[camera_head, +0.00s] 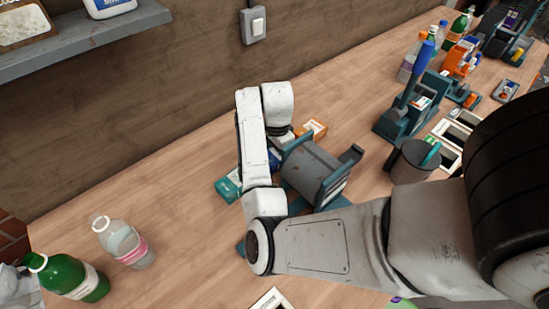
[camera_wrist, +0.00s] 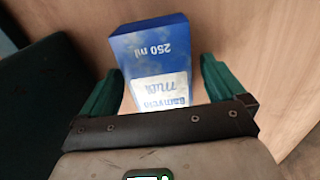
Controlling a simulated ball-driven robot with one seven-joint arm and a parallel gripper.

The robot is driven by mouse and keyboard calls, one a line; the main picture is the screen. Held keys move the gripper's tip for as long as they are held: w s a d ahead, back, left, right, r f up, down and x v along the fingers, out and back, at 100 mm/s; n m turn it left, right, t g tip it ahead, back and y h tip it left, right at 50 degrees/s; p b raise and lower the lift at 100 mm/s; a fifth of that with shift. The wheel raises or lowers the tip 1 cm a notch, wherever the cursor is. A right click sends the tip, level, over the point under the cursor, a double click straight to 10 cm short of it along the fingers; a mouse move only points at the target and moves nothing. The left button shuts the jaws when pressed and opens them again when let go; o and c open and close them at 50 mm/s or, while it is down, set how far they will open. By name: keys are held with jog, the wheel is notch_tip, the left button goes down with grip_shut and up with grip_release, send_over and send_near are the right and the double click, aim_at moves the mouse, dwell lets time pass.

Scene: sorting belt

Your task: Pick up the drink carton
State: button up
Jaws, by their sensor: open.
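The drink carton (camera_wrist: 152,48) is blue with a white label and "250 ml" printed on it. In the wrist view it stands out against the wooden surface, between the two teal fingers of my gripper (camera_wrist: 160,74). The fingers are apart, with a gap showing on each side of the carton. Its near end is hidden by the gripper body. In the head view a small blue patch, which may be the carton, shows beside my white arm; the fingers cannot be made out there.
A grey cylinder device (camera_head: 312,168) with teal parts stands close right of my wrist. A clear bottle (camera_head: 124,244) and green bottle (camera_head: 70,277) are at lower left. The table between is clear.

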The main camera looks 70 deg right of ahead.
jog(key=shift+c, duration=0.4)
jog(key=c, duration=1)
jog(key=shift+o, duration=0.2)
